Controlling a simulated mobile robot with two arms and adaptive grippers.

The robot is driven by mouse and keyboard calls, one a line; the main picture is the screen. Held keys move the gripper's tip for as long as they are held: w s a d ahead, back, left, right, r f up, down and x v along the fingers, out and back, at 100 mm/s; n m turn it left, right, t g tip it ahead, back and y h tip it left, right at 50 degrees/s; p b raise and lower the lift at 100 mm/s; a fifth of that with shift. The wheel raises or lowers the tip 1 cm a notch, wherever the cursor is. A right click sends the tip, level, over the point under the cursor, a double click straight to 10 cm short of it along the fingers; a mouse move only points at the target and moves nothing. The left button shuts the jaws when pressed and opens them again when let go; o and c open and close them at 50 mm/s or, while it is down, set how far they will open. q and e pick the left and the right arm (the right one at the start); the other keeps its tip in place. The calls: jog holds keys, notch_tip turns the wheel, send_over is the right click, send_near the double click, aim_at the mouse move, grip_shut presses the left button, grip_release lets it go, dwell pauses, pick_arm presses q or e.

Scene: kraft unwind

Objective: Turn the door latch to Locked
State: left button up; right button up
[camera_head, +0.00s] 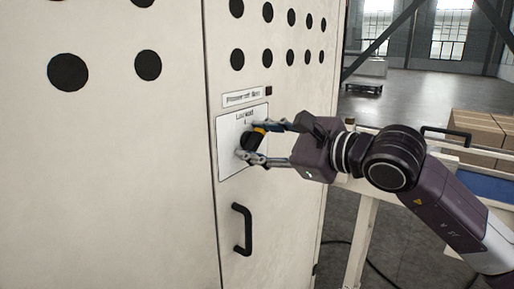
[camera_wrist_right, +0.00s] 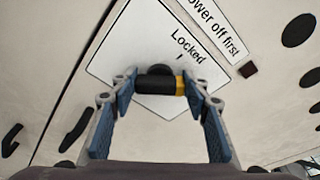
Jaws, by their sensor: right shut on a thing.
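The door latch (camera_head: 251,139) is a black knob with a yellow end, mounted on a white plate (camera_head: 228,160) on the pale cabinet door. In the head view my right gripper (camera_head: 250,142) reaches in from the right and is shut on the latch, one finger above and one below. In the right wrist view the latch (camera_wrist_right: 158,83) lies crosswise between the fingertips, its yellow end at the right finger. The plate's word "Locked" (camera_wrist_right: 187,47) and a short mark show beyond it. My left gripper is not in view.
A black door handle (camera_head: 241,229) is below the plate. A label reading "Power off first" (camera_wrist_right: 218,35) and a small dark square (camera_head: 268,90) sit above it. Cardboard boxes (camera_head: 478,125) stand at the right, behind my arm.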

jog(key=shift+f+n+b, duration=0.1)
jog(key=shift+n+b, duration=0.3)
jog(key=shift+b, duration=0.2)
